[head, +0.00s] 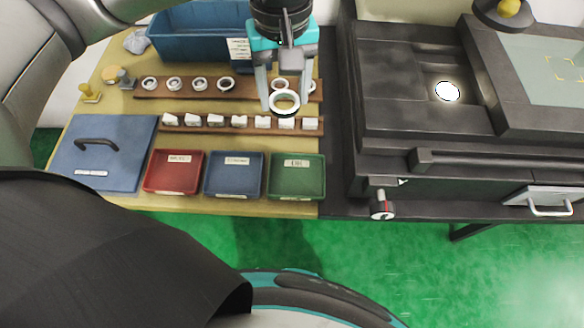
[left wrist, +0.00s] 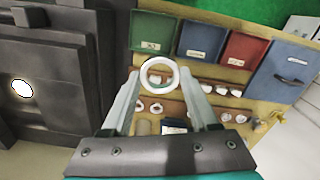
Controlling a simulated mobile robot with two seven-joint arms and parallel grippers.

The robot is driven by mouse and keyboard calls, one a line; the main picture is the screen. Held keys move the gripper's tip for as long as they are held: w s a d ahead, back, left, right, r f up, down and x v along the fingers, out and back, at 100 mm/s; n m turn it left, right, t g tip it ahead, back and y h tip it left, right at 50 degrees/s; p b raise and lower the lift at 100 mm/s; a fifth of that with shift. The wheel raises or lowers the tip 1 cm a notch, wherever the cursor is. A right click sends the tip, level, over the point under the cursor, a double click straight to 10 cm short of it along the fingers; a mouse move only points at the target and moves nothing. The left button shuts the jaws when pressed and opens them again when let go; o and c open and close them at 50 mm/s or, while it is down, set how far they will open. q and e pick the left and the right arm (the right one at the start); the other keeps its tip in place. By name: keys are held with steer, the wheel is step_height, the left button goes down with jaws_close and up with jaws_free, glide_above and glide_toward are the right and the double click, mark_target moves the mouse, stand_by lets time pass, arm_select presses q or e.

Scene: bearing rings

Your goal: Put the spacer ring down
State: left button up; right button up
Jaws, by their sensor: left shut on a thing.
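My left gripper (head: 284,102) comes down from the top of the head view, its two fingers on either side of a white ring, the spacer ring (head: 284,112). It is shut on the ring, which also shows between the fingertips in the left wrist view (left wrist: 159,88). In the head view the ring overlaps the right part of the wooden strips; its exact height above them is hard to tell. The back wooden strip (head: 188,95) bears several other rings, with a gap partly behind the left finger. My right gripper is not in view.
White label blocks stand on the front strip (head: 240,130). Red (head: 174,190), blue (head: 233,190) and green (head: 296,190) trays sit in front. A blue lidded panel (head: 105,165) lies left, a blue bin (head: 195,50) behind. A dark machine (head: 400,120) stands close on the right.

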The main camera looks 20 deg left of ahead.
mark_target(297, 104)
arm_select(q)
steer(key=f+n, duration=0.1)
steer(key=d+f+n, duration=0.1)
steer(key=f, duration=0.1)
steer(key=d+f+n, duration=0.1)
steer(key=n, duration=0.1)
steer(key=shift+f+b, duration=0.3)
steer(key=shift+f, duration=0.05)
steer(key=shift+n, duration=0.5)
steer(key=f+b, duration=0.1)
steer(key=f, duration=1)
steer(key=f+b, duration=0.1)
steer(key=f, duration=0.4)
steer(key=shift+s+d+f+b, duration=0.1)
steer(key=shift+d+f+b, duration=0.15)
steer(key=shift+f+b, duration=0.1)
step_height(297, 104, down, 4)
steer(key=shift+b, duration=0.5)
steer(key=shift+f, duration=0.2)
steer(key=shift+r, duration=0.1)
steer(key=o, duration=1.4)
steer(key=shift+o, duration=0.2)
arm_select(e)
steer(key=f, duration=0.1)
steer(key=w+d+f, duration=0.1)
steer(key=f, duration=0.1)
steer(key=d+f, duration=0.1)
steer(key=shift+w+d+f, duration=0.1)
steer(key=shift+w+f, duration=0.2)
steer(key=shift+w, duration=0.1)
